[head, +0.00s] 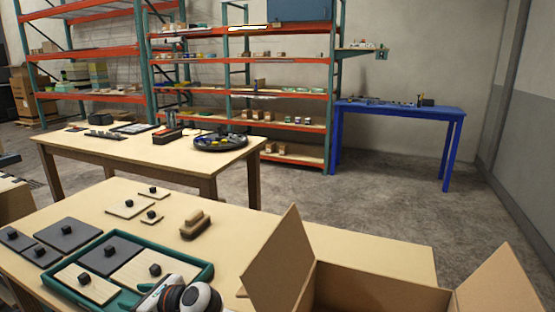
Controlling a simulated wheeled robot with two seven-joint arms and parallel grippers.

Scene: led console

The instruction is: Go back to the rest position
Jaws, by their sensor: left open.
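My left gripper (152,294) shows at the bottom edge, low over the front right part of the green tray (208,272). Only part of it is in view, white and dark, and its jaws are open. I see nothing held in it. The tray holds a dark panel (100,262) and pale panels (80,286), each with a black knob. The tray's front edge is cut off by the picture. My right gripper is not in view.
The pale table (370,240) bears loose knobbed panels (67,235), a wooden block (195,225) and an open cardboard box (385,290) at front right. Behind stand another table (130,150), orange shelves (240,90) and a blue table (400,107). Floor at right is clear.

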